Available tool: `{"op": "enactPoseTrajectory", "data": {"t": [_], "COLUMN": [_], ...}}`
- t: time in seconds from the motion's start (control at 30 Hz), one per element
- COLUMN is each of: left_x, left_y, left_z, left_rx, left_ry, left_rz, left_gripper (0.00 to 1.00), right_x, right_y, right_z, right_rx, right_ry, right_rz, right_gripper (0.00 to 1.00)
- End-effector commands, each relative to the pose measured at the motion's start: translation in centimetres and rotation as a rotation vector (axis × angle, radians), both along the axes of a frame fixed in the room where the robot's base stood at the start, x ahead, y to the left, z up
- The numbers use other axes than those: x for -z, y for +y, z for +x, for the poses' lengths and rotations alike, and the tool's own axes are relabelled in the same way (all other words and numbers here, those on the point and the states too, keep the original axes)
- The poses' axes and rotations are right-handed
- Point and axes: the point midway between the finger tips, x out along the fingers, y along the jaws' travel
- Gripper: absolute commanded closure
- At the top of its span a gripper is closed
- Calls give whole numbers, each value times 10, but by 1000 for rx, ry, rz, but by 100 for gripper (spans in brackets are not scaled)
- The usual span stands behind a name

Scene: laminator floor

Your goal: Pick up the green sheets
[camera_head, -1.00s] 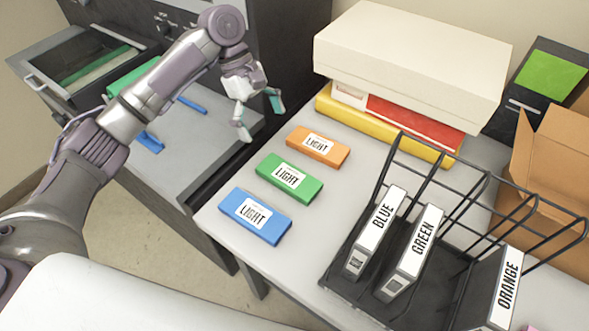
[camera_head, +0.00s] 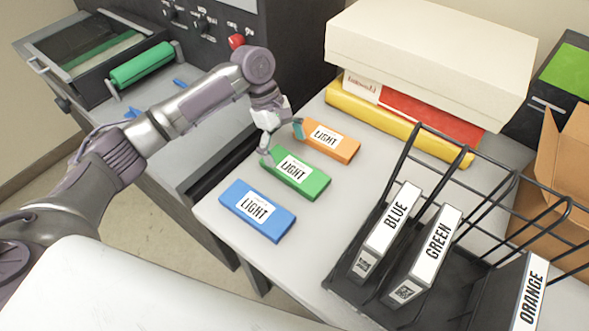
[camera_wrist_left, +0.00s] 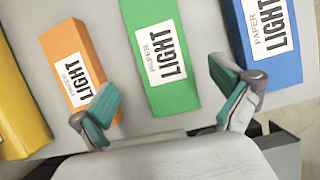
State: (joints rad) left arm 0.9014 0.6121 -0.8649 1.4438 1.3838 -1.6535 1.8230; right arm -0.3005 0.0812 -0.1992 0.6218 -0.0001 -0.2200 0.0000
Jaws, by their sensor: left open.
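The green sheets (camera_head: 296,174) are a green pack with a white label reading LIGHT, lying flat on the grey table between an orange pack (camera_head: 328,140) and a blue pack (camera_head: 257,211). My left gripper (camera_head: 283,144) is open at the far left end of the green pack. In the left wrist view, the green pack (camera_wrist_left: 161,54) lies ahead between the two open fingers (camera_wrist_left: 170,103), with the orange pack (camera_wrist_left: 82,72) on the left and the blue pack (camera_wrist_left: 267,40) on the right. I cannot tell whether the fingers touch anything. My right gripper is not in view.
A black wire rack (camera_head: 466,226) with binders labelled BLUE, GREEN and ORANGE stands at right. A cream box (camera_head: 425,60) rests on red and yellow items at the back. A machine with a green roller (camera_head: 142,65) is at left.

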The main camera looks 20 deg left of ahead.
Motion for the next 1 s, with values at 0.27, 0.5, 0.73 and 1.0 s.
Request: {"op": "enactPoseTrajectory", "data": {"t": [0.27, 0.5, 0.73, 1.0], "left_x": [26, 48, 48, 48], "left_y": [-13, -21, -21, -21], "left_z": [-10, -13, -13, -13], "left_rx": [2, 0, 0, 0], "left_ry": [4, 1, 0, 0], "left_rz": [0, 0, 0, 1], "left_gripper": [0, 0, 5, 50], "right_x": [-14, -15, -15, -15], "right_y": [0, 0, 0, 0], "right_z": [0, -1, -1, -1], "right_rx": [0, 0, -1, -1], "right_ry": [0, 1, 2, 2], "right_rz": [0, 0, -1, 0], "right_gripper": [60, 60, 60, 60]}}
